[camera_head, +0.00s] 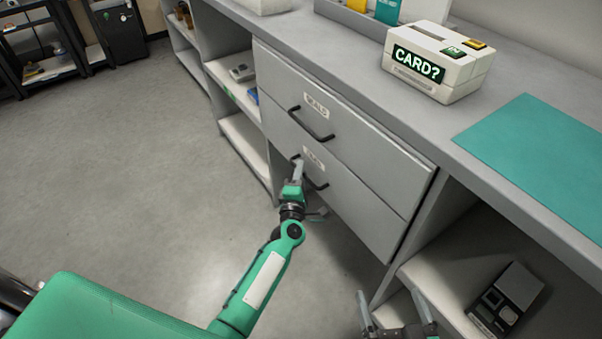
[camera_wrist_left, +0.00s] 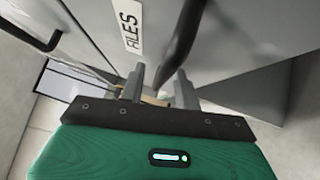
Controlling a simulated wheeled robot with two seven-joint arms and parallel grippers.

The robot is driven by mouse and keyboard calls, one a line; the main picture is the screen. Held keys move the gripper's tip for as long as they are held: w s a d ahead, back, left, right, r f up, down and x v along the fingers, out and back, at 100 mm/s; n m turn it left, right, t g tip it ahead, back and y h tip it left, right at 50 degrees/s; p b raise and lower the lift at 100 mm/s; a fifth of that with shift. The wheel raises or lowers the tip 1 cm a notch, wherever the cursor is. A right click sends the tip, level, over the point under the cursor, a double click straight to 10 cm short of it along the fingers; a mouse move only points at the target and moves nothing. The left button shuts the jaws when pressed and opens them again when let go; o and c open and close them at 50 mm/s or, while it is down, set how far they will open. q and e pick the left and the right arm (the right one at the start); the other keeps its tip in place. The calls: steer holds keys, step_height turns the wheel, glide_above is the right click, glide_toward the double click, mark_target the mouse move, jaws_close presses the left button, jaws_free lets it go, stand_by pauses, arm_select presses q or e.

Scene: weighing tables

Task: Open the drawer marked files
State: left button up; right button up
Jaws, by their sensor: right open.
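The drawer marked FILES (camera_head: 365,195) is the lower of two drawers under the counter, and its front looks flush with the upper one. Its label also shows in the left wrist view (camera_wrist_left: 128,25). Its dark bar handle (camera_head: 318,184) is partly hidden by my left gripper (camera_head: 297,170). In the left wrist view the handle (camera_wrist_left: 183,42) runs down towards the space between the fingers of my left gripper (camera_wrist_left: 160,85). These fingers stand apart, and I cannot tell whether either touches the bar. My right gripper (camera_head: 395,308) is open and empty at the bottom edge.
The upper drawer (camera_head: 350,125) has its own handle (camera_head: 312,125) and is shut. Open shelves (camera_head: 245,140) flank the drawers. A CARD? box (camera_head: 437,62) and teal mat (camera_head: 540,150) lie on the counter. The floor (camera_head: 150,170) in front is clear.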

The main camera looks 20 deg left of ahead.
arm_select(q)
steer(key=shift+w, duration=0.25)
arm_select(e)
steer(key=shift+r, duration=0.15)
arm_select(q)
jaws_close()
steer(key=shift+s+a, duration=0.1)
